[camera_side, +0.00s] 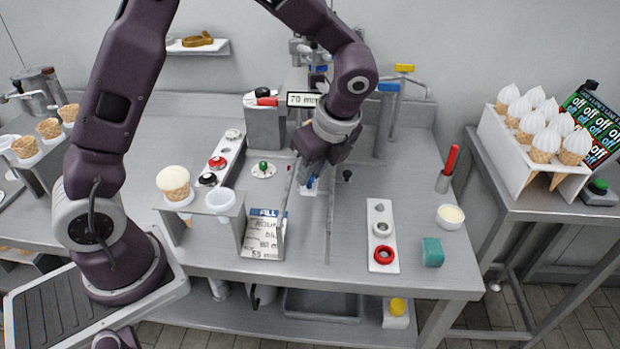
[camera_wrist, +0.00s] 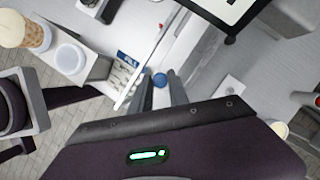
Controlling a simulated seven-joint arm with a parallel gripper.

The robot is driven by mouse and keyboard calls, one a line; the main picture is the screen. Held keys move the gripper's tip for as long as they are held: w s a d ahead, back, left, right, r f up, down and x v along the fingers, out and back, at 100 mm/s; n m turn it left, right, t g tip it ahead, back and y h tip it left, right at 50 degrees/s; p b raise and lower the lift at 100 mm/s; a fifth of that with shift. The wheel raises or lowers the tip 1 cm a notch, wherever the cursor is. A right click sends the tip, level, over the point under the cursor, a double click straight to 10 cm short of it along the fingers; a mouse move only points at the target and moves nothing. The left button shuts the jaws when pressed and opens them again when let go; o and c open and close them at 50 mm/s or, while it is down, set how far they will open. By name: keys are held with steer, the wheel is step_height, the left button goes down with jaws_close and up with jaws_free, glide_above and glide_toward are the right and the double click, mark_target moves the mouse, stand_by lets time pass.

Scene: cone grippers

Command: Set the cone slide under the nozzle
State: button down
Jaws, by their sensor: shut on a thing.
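My gripper (camera_side: 312,180) points down at the middle of the bench, below the machine with the display. In the wrist view its two fingers (camera_wrist: 160,88) are shut on a round blue knob (camera_wrist: 160,79), which shows in the side view as a small blue spot (camera_side: 310,183). The knob appears to belong to the cone slide, whose body is mostly hidden by my gripper. Thin metal rails (camera_side: 329,225) run along the bench beside it. The machine's display (camera_side: 303,99) reads about 70 mm. I cannot make out the nozzle, with my arm in front of the machine.
Right are a plate with rings (camera_side: 382,236), a green sponge (camera_side: 432,252), a bowl (camera_side: 450,216) and a red-handled tool (camera_side: 449,165). A cone rack (camera_side: 545,130) stands far right.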

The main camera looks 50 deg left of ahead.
steer(key=shift+w+a, duration=0.3)
steer(key=shift+w, duration=0.1)
steer(key=c, duration=1.3)
jaws_free()
steer(key=v, duration=0.7)
steer(key=shift+r, duration=0.1)
steer(key=shift+s+r, duration=0.1)
